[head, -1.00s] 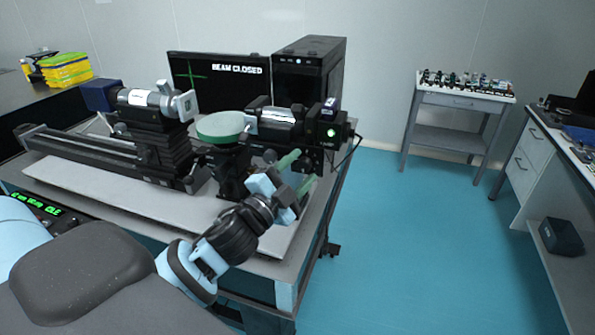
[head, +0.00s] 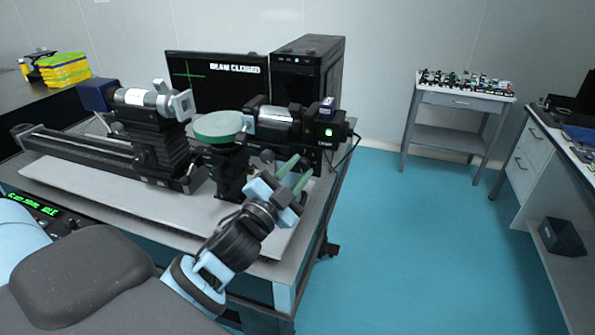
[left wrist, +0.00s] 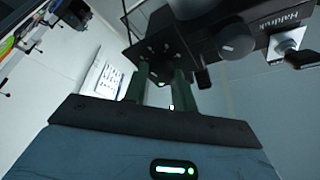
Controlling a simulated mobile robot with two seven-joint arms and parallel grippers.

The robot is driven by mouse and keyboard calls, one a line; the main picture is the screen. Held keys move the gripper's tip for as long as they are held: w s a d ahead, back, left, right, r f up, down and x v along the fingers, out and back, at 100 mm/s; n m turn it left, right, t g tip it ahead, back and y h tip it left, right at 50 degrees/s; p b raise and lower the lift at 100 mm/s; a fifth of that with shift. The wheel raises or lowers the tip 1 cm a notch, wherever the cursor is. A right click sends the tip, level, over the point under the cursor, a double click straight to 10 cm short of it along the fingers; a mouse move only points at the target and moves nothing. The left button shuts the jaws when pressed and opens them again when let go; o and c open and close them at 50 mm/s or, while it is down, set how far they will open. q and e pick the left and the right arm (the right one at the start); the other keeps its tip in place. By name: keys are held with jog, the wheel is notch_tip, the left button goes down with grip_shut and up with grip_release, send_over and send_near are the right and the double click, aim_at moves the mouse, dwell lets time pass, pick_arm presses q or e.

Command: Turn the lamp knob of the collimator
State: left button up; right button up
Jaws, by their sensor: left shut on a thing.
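The collimator (head: 277,115) is a dark tube with a bright band, lying at the right end of the bench. Its black lamp housing (head: 325,133) carries a small green light. My left gripper (head: 298,168) reaches up from the front, its green fingers at the housing's near lower side. In the left wrist view, the fingers (left wrist: 160,82) stand on either side of a small dark part, the lamp knob (left wrist: 161,73), under the black housing (left wrist: 160,42). The fingers mostly hide the knob, and its turn angle cannot be read. My right gripper is out of view.
A green-topped round stage (head: 219,126) stands just left of the collimator. A monitor (head: 217,85) reading "BEAM CLOSED" and a black computer (head: 308,66) stand behind. Another round knob (left wrist: 235,41) shows beside the fingers in the left wrist view.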

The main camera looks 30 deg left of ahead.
pick_arm(q)
jog(key=n, duration=0.1)
jog(key=n+y, duration=0.1)
jog(key=n, duration=0.1)
jog(key=shift+f+n+t+y, duration=0.15)
jog(key=shift+n+t+y, duration=0.15)
jog(key=shift+d+n+y, duration=0.1)
jog(key=shift+n+y, duration=0.6)
jog(key=shift+n, duration=0.65)
jog(key=shift+d+n+y, duration=0.1)
jog(key=shift+n+y, duration=0.6)
jog(key=shift+n, duration=0.65)
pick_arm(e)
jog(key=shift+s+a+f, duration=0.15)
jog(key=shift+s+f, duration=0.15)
pick_arm(q)
jog(key=shift+n, duration=0.3)
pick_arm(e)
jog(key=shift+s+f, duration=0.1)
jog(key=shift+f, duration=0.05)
pick_arm(q)
jog(key=o, duration=1)
